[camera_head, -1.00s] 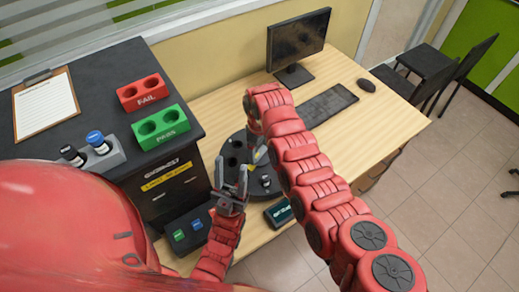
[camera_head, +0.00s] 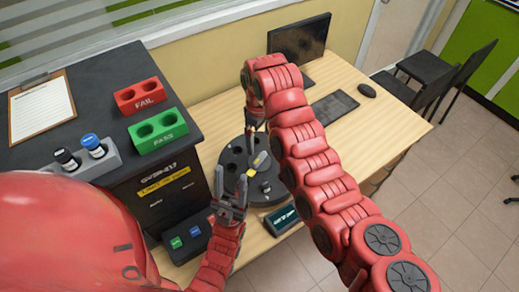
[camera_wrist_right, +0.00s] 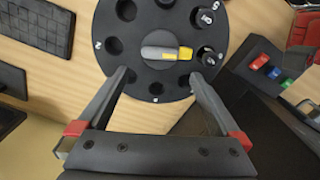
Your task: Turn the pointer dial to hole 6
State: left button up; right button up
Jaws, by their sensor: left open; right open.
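The dark round dial (camera_head: 233,160) stands on the wooden desk, with holes around its rim. Its pointer, grey with a yellow end, lies across the middle; in the right wrist view the pointer (camera_wrist_right: 166,52) has its yellow end to the right. Hole labels are too small to read surely. Black-capped vials (camera_wrist_right: 207,16) sit in holes at the disc's upper right. My right gripper (camera_wrist_right: 161,76) is open and empty, its fingertips reaching over the disc's near part, either side of the pointer. My left gripper (camera_head: 232,179) is open and empty, near the dial's lower left.
A black cabinet (camera_head: 165,200) holds red FAIL (camera_head: 140,95) and green PASS (camera_head: 157,130) racks. Monitor (camera_head: 298,40) and keyboard (camera_head: 333,106) are behind.

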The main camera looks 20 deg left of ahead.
notch_tip(320, 180, up, 8)
jog(key=shift+b, duration=0.3)
jog(key=shift+w, duration=0.1)
dwell(0.4)
